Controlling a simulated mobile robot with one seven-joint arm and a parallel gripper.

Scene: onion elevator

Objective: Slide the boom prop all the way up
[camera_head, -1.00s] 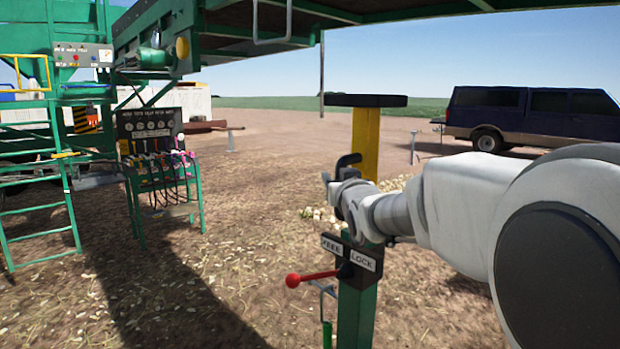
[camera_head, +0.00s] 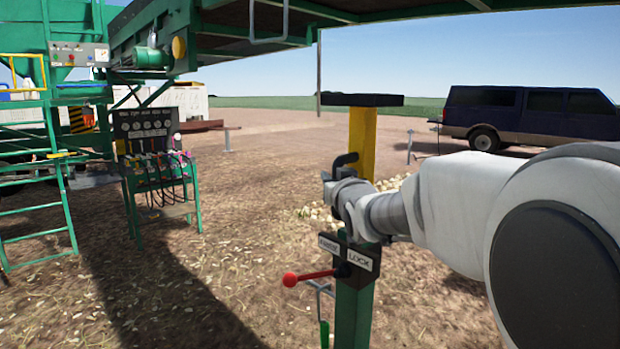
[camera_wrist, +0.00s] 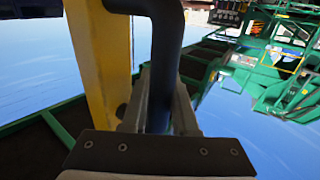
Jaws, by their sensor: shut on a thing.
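The boom prop is a yellow post (camera_head: 368,133) with a flat black top plate (camera_head: 362,100), standing in a green sleeve (camera_head: 354,310). A gap of open air shows between the top plate and the green boom (camera_head: 225,47) overhead. A black bent handle (camera_head: 346,160) sticks out from the post's left side. My gripper (camera_head: 338,186) is shut on this handle; in the wrist view its jaws (camera_wrist: 160,105) close around the dark bar (camera_wrist: 163,60) beside the yellow post. A red-knobbed lever (camera_head: 290,279) points left below the LOCK label (camera_head: 360,262).
A hose panel (camera_head: 147,130) on a green stand and a green ladder (camera_head: 35,220) stand at left. A dark blue vehicle (camera_head: 530,112) is parked at the back right. Straw-strewn ground around the prop is mostly clear.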

